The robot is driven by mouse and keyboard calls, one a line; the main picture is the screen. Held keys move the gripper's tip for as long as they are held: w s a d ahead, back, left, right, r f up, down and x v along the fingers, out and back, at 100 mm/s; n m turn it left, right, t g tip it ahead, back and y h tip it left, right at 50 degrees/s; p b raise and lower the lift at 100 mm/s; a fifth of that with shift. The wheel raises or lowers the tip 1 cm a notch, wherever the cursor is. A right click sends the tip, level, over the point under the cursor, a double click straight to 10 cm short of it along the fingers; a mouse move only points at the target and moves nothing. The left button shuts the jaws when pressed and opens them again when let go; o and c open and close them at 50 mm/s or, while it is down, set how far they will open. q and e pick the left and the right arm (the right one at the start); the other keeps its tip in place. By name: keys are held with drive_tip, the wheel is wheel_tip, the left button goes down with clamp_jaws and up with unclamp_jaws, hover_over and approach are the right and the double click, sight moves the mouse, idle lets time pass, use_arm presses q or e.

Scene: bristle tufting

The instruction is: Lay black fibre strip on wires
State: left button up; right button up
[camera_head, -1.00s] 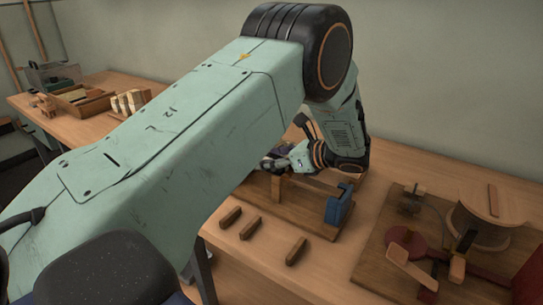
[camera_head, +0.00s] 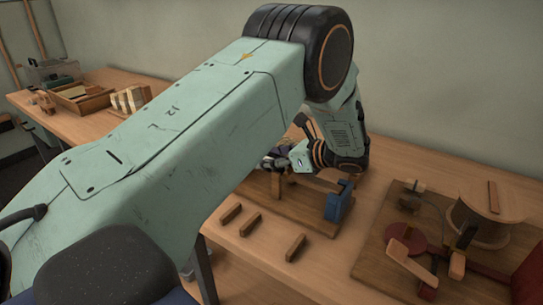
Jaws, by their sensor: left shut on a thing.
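My left gripper (camera_head: 276,163) is low over a wooden board fixture (camera_head: 303,214), beside its upright post (camera_head: 276,186). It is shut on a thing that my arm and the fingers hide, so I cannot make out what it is. A blue block (camera_head: 339,202) stands at the right end of the fixture. The wires are too small or hidden to see. Three brown strips lie apart in front of the fixture: one at left (camera_head: 230,214), one in the middle (camera_head: 251,224) and one at right (camera_head: 295,248). I cannot tell whether they are fibre strips. My right gripper is not in view.
A second wooden board (camera_head: 375,262) at the right carries a round drum (camera_head: 490,215), a dark red disc (camera_head: 407,238) and a crank-like wooden arm (camera_head: 406,257). Wooden boxes (camera_head: 84,98) stand on another bench at far left. The table's front strip is mostly clear.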

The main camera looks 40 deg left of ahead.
use_arm(q)
drive_tip(key=shift+f, duration=0.1)
drive_tip(key=o, duration=1.2)
drive_tip(key=shift+d, duration=0.1)
drive_tip(key=v, duration=1.2)
